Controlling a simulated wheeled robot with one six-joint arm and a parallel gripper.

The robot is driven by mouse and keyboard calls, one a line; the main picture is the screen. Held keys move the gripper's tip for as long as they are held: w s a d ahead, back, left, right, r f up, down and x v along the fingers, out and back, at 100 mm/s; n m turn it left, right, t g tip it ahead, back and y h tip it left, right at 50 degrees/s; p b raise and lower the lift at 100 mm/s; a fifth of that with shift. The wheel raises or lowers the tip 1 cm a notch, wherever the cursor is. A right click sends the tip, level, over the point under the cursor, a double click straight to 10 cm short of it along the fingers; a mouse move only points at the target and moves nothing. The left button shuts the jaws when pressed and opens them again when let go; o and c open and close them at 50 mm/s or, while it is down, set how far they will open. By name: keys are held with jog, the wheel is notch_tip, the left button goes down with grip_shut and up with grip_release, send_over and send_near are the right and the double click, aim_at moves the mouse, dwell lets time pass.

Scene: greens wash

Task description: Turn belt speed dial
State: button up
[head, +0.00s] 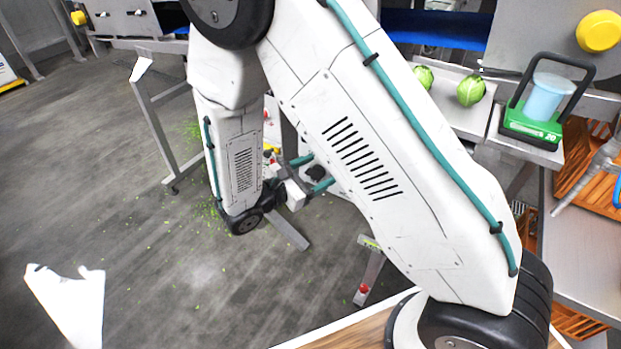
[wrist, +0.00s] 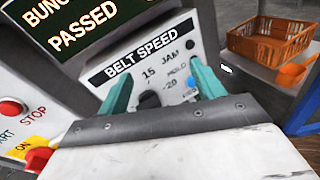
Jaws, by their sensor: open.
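The belt speed panel (wrist: 125,68) fills the middle of the wrist view, with a "BELT SPEED" label and the marks 15 and 20. A dark round knob (wrist: 149,100), which looks like the dial, shows low between my fingers, partly hidden by the gripper body. My gripper (wrist: 162,78) is open, one teal finger on each side of the knob. I cannot tell if either finger touches it. In the head view my gripper (head: 322,168) is beside a whitish panel, mostly behind my arm.
A dark "PASSED" display (wrist: 75,25) is above the panel. A red button (wrist: 12,108) and yellow ON tag (wrist: 28,147) are at left. An orange basket (wrist: 270,40) stands on a side table.

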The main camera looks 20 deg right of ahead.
aim_at(311, 178)
jog(key=w+a+f+n+t+y, duration=0.1)
jog(key=w+a+f+n+t, duration=0.1)
jog(key=a+f+n+t, duration=0.45)
jog(key=shift+m+g, duration=0.45)
jog(key=shift+g, duration=0.1)
jog(key=w+d, duration=0.1)
jog(key=d, duration=0.1)
jog(key=w+d+f, duration=0.1)
jog(key=d, duration=0.2)
jog(key=w+d, duration=0.2)
jog(key=d, duration=0.1)
jog(key=shift+f, duration=0.4)
jog(key=c, duration=1)
